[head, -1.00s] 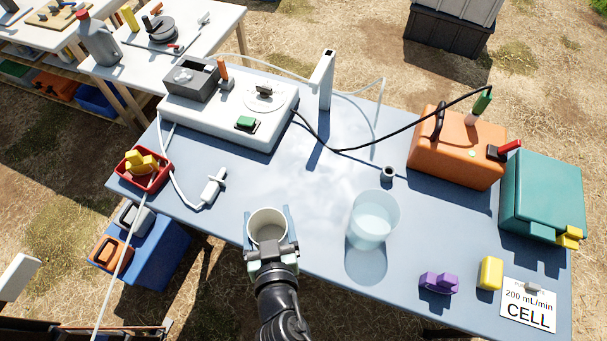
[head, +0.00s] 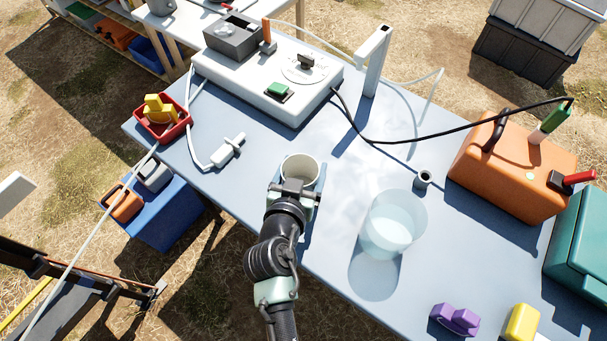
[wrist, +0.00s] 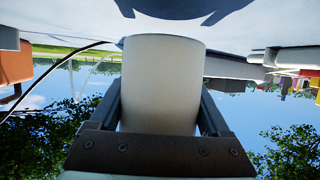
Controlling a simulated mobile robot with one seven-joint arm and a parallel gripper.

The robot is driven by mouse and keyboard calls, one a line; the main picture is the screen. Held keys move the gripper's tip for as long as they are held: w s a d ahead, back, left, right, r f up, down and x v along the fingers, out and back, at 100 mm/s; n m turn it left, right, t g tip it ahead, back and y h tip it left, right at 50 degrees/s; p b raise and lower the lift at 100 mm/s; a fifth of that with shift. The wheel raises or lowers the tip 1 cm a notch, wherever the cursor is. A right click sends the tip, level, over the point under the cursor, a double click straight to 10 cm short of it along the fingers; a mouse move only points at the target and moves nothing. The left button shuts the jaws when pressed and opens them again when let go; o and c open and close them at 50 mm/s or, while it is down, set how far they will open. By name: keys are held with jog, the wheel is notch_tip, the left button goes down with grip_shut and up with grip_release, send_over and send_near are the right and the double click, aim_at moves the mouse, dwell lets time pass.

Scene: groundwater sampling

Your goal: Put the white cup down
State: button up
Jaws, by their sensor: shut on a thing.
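The white cup (head: 299,168) is between the fingers of my gripper (head: 298,186), near the front edge of the blue-grey table (head: 330,235). In the head view its open rim faces up and the inside looks empty. In the wrist view the cup (wrist: 162,85) fills the middle, with a dark finger on each side of my gripper (wrist: 161,110). My gripper is shut on it. Whether the cup's base touches the table is hidden in both views.
A clear beaker (head: 392,225) of liquid stands to the right of the cup. A white valve piece (head: 229,149) lies to the left, and a white pump box (head: 270,75) stands behind. A small dark cylinder (head: 423,180) and an orange case (head: 512,165) are further right. Bare tabletop lies behind the cup.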

jog(key=shift+f, duration=1.15)
jog(key=shift+f+b, duration=0.15)
jog(key=shift+b, duration=0.15)
jog(key=o, duration=1.3)
